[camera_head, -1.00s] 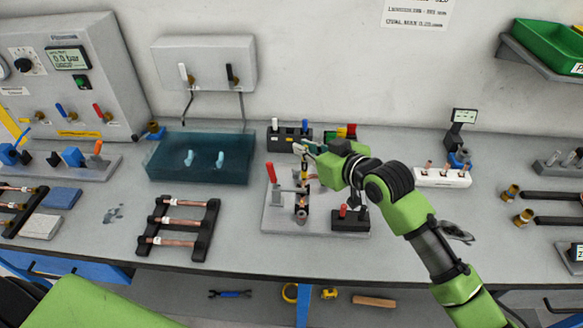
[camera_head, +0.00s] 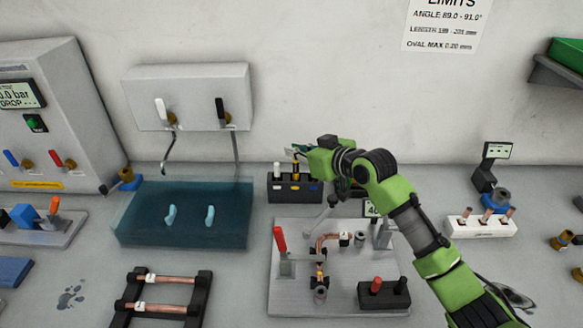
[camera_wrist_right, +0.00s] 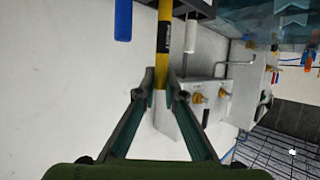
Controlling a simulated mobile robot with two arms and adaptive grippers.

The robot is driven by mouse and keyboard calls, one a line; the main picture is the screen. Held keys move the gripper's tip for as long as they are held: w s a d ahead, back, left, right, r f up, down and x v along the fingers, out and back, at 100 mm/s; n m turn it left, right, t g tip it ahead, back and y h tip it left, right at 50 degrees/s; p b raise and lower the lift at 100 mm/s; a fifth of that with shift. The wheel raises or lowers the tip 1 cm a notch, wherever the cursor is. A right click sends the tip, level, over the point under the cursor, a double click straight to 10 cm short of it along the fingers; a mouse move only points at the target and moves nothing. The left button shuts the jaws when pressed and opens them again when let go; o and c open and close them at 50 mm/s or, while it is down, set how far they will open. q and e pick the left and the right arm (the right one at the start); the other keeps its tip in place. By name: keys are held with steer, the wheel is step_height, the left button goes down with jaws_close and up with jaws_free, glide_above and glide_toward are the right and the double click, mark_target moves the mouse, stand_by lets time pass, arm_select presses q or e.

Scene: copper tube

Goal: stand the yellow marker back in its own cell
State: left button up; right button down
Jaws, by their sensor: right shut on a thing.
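The yellow marker (camera_head: 295,169) is upright over the middle of a black holder (camera_head: 294,192), with its lower end at the holder's top. I cannot tell how deep it sits in a cell. My right gripper (camera_head: 297,151) is shut on the marker's upper part. In the right wrist view the yellow marker (camera_wrist_right: 163,35), with a dark band, stands between the fingers (camera_wrist_right: 160,88). A white marker (camera_head: 278,170) stands in the holder's left cell. A blue piece (camera_wrist_right: 123,20) shows beside the yellow marker in the wrist view. My left gripper is out of view.
A fixture plate (camera_head: 285,295) with a red lever (camera_head: 280,239) and bent copper tube (camera_head: 322,246) lies in front of the holder. A teal basin (camera_head: 185,230) is to the left, below a wall panel with taps (camera_head: 190,95). My right arm covers the space right of the holder.

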mark_target(296, 179)
steer(key=shift+f, duration=0.4)
step_height(296, 179, down, 3)
steer(key=shift+f+p, duration=0.2)
steer(key=shift+p, duration=0.2)
steer(key=shift+w+f, duration=0.1)
steer(key=shift+f, duration=0.35)
steer(key=c, duration=2.4)
jaws_free()
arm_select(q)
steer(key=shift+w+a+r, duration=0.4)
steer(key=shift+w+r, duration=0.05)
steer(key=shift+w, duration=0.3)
arm_select(e)
steer(key=shift+r, duration=0.1)
